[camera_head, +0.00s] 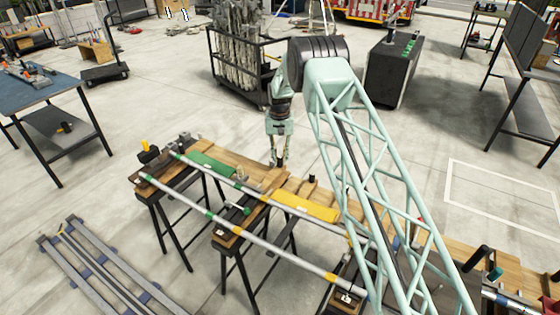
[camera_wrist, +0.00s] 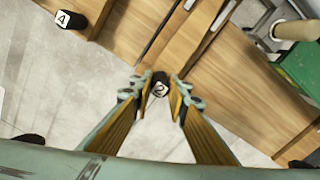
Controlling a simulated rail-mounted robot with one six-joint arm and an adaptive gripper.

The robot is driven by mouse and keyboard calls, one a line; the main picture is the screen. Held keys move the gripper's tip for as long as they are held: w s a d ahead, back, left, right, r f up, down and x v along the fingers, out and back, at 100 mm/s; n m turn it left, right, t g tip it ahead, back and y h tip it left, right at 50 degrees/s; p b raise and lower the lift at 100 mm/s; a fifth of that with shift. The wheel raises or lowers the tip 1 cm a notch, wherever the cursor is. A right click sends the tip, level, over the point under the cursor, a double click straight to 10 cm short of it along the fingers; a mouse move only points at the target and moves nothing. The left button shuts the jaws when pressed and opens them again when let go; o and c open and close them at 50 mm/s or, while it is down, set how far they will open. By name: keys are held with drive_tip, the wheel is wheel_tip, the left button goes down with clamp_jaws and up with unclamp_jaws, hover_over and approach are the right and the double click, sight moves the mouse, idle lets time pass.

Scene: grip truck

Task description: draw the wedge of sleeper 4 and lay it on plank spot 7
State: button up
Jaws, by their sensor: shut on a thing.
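My gripper (camera_head: 279,160) points down at the wooden plank (camera_head: 238,166) on the trestles. In the wrist view its yellow-lined fingers (camera_wrist: 159,92) are shut on a small dark piece (camera_wrist: 159,82) with a white face that seems to read 2. I cannot tell from its shape whether this piece is a wedge, nor whether it still touches the wood. A black block with a white label 4 (camera_wrist: 65,18) lies at the upper left of the wrist view, apart from the fingers. I cannot make out a plank spot 7.
Long rails (camera_head: 240,234) run across the trestles in front of the plank. A green plate (camera_head: 211,163) and a yellow plate (camera_head: 304,205) lie on either side of my gripper. A dark wire cart (camera_head: 240,65) stands behind.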

drive_tip(key=shift+r+p, duration=0.65)
drive_tip(key=shift+r, duration=2.25)
drive_tip(key=shift+d, duration=0.1)
drive_tip(key=s+d+r, duration=0.3)
drive_tip(key=s+d, duration=1.4)
drive_tip(key=s, duration=0.1)
drive_tip(key=s+n+b, duration=0.1)
drive_tip(key=s, duration=1.4)
drive_tip(key=shift+s+r, duration=0.2)
drive_tip(key=shift+s, duration=0.1)
drive_tip(key=shift+a, duration=0.15)
